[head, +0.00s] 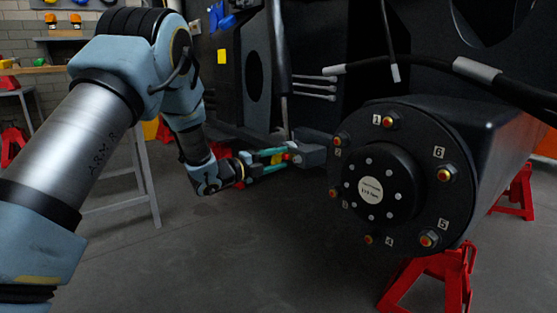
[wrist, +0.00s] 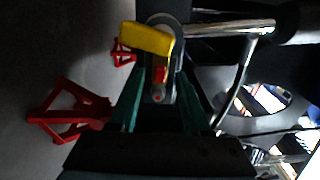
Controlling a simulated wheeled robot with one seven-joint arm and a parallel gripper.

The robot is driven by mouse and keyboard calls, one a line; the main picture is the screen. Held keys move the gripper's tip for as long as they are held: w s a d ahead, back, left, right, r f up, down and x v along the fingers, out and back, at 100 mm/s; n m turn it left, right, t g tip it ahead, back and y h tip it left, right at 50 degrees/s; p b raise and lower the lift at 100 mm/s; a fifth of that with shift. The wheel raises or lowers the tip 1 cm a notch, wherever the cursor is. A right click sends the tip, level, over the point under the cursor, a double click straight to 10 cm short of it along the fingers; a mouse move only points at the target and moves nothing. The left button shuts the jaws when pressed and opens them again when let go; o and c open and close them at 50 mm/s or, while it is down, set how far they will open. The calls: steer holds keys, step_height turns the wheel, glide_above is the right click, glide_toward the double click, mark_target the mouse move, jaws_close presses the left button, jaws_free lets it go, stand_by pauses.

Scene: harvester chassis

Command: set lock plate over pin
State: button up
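My gripper (head: 282,158) is at the end of my arm, left of the grey bracket (head: 309,155) in the head view. Its two teal fingers are spread apart; they also show in the wrist view (wrist: 162,88). A yellow plate (wrist: 147,38), which looks like the lock plate, lies just beyond the fingertips, across a round grey part (wrist: 176,55). A grey piece with a red part (wrist: 160,76) sits between the fingers, with gaps seen on both sides. The pin cannot be told apart clearly. In the head view the plate is only a tiny yellow and red patch.
A large round hub (head: 378,185) with numbered bolts stands right of the bracket. Black hoses (head: 500,85) run above it. Red stands (head: 432,280) support the chassis. A silver rod (wrist: 230,28) passes right of the plate. The floor below my gripper is clear.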

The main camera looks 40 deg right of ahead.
steer(key=a+p, duration=0.3)
steer(key=a, duration=0.7)
steer(key=shift+w+a, duration=0.3)
steer(key=shift+a, duration=0.1)
